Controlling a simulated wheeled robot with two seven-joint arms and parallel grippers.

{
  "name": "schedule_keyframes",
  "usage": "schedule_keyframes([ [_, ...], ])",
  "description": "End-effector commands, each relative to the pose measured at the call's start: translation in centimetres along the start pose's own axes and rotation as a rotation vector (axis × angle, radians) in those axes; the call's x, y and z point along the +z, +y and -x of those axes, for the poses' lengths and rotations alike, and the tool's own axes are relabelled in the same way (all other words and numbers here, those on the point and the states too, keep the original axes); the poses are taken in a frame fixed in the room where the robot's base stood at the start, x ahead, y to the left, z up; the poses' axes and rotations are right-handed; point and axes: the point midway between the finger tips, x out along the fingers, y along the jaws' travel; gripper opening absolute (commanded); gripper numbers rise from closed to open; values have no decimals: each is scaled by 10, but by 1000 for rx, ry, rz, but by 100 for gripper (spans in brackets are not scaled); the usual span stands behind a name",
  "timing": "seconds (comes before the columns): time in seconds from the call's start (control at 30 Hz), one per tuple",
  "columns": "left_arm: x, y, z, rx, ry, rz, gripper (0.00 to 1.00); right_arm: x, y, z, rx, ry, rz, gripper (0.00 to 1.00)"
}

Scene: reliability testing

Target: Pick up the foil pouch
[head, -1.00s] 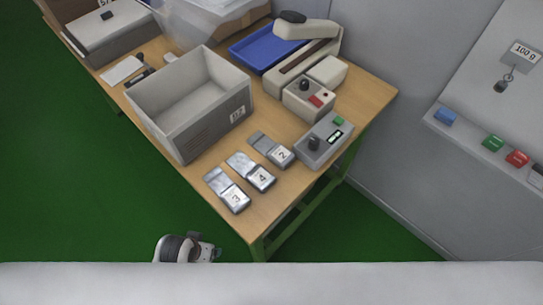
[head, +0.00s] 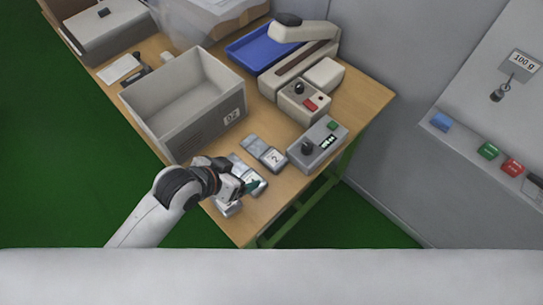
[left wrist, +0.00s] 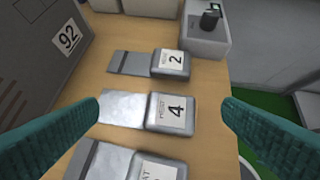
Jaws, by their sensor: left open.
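Three silver foil pouches with numbered white labels lie in a row on the wooden table. The pouch labelled 4 (left wrist: 168,113) is central in the left wrist view, between my two teal fingers; in the head view my gripper partly covers it (head: 243,170). The pouch labelled 2 (head: 264,152) lies behind it and also shows in the wrist view (left wrist: 170,63). The third pouch (left wrist: 140,165) is cut off at the bottom of the wrist view. My left gripper (head: 243,187) is open and empty over the row. My right gripper does not show.
A grey bin (head: 187,127) labelled 92 stands left of the pouches. A grey box with a knob (head: 317,145) stands to their right. Behind are a beige device (head: 300,62) and a blue tray (head: 257,48). The table's front edge is close.

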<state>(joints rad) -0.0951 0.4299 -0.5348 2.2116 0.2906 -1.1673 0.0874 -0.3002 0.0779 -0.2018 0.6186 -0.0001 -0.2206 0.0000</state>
Motion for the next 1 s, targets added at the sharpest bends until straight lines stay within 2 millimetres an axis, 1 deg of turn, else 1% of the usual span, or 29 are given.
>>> schedule_keyframes([
  [0.03,10,1,-4,-16,-21,-41,89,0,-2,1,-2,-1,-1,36],
  [0.1,20,0,-8,-44,-44,-79,89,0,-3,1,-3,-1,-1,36],
  [0.2,27,-1,-12,-71,-61,-111,89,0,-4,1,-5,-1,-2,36],
  [0.27,29,-2,-16,-80,-67,-118,89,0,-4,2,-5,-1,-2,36],
  [0.37,31,-4,-29,-86,-69,-119,89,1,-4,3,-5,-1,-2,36],
  [0.5,33,-7,-55,-87,-69,-117,89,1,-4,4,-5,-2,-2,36],
  [0.6,34,-8,-70,-86,-69,-118,89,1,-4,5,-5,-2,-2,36],
  [0.87,35,-11,-90,-85,-68,-119,89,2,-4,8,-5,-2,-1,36],
  [1.0,37,-17,-110,-86,-67,-118,89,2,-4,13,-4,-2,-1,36],
])
